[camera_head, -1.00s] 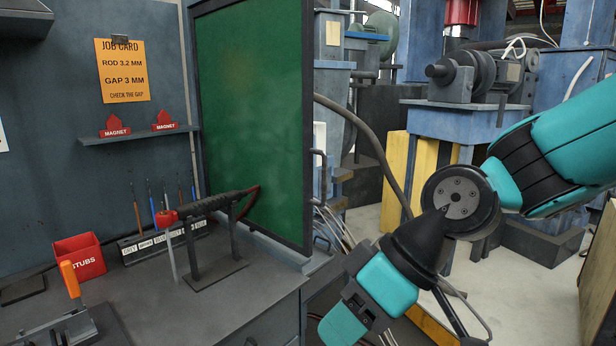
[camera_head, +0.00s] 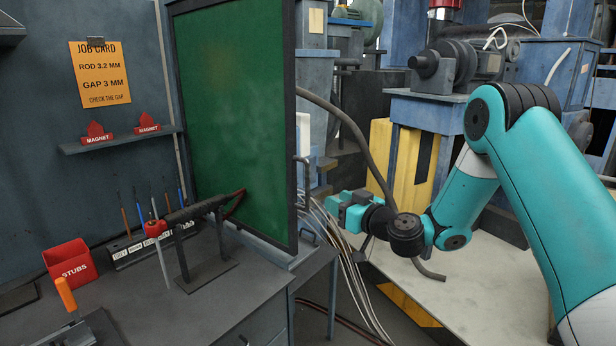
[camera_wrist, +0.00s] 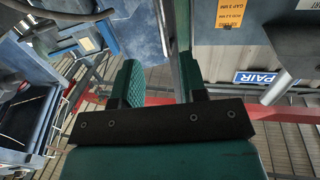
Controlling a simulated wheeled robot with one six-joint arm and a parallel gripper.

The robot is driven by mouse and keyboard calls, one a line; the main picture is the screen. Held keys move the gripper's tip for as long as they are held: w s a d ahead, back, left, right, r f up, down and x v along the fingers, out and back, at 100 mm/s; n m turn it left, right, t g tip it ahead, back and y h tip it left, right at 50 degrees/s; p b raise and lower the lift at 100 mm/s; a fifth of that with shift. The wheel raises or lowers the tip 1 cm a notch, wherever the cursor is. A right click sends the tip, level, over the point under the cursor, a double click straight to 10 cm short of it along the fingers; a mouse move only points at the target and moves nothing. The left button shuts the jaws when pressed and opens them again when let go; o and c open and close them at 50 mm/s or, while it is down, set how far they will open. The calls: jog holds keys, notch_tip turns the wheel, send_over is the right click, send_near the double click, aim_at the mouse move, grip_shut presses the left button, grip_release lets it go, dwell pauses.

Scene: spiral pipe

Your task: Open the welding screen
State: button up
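The welding screen is a green panel (camera_head: 235,110) in a dark frame, standing upright at the back right of the bench in the head view. A thin dark handle (camera_head: 306,182) shows at its right edge. My gripper (camera_head: 335,205) is to the right of the screen at about the height of its lower part, apart from the frame in the head view. In the wrist view my gripper (camera_wrist: 158,78) has its two teal fingers spread with nothing between them. A narrow upright strip (camera_wrist: 180,30) lies beyond the right finger; I cannot tell if it is the screen's edge.
The bench (camera_head: 215,305) holds a red stubs box (camera_head: 70,262), a rod rack (camera_head: 130,250) and a dark stand (camera_head: 205,275). Hanging cables (camera_head: 350,265) and a thick hose (camera_head: 362,140) are near my gripper.

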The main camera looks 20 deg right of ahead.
aim_at(309, 187)
jog(key=p+x, duration=0.5)
jog(key=x, duration=0.5)
jog(key=shift+w+a+r+p, duration=0.1)
jog(key=shift+r+p, duration=0.05)
jog(key=shift+p, duration=0.15)
jog(key=shift+w+a, duration=0.25)
jog(key=shift+w, duration=0.4)
jog(key=shift+c, duration=0.2)
grip_shut()
